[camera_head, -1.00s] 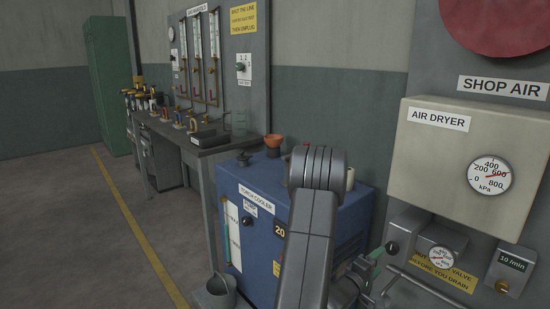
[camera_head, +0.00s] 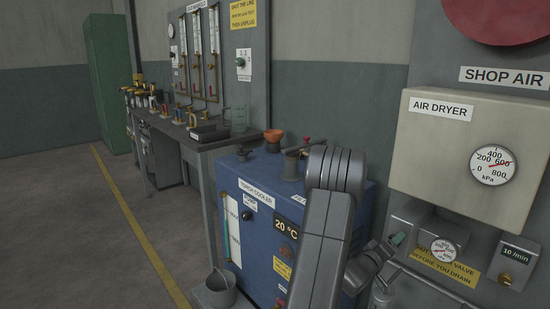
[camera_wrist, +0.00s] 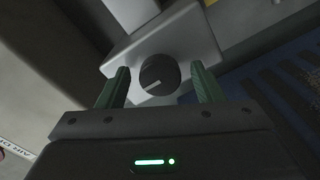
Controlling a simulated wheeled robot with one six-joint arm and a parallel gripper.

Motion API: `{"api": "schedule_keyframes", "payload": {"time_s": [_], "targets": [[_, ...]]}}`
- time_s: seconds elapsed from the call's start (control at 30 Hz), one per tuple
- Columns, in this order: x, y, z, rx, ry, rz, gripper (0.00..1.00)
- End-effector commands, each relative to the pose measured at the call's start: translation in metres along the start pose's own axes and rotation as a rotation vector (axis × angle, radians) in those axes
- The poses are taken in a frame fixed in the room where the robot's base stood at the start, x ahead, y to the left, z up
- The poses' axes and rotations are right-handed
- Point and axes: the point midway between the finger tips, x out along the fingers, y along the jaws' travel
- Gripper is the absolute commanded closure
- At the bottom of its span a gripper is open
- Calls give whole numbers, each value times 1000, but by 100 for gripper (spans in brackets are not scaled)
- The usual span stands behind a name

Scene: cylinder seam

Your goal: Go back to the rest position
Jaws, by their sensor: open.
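My gripper (camera_head: 396,241) is at the lower right of the head view, in front of the fittings below the air dryer (camera_head: 436,145). In the wrist view my gripper (camera_wrist: 160,70) is open, with two green fingers apart. A black round knob (camera_wrist: 159,74) with a white pointer line shows between the fingers, on a light grey box (camera_wrist: 190,38). The fingers appear to stand on either side of the knob; I cannot tell whether they touch it. The knob is hidden in the head view.
The blue torch cooler (camera_head: 262,230) stands left of my arm, its display reading 20 °C. A bench (camera_head: 205,143) runs along the wall. A small gauge (camera_head: 444,250) is right of my gripper. The floor at left is clear.

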Motion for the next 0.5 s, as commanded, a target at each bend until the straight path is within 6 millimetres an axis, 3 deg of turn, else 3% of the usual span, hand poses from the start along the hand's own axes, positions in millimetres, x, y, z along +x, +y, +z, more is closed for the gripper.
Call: {"api": "schedule_keyframes", "payload": {"time_s": [0.5], "targets": [[0,-2,1,444,0,0,39]]}}
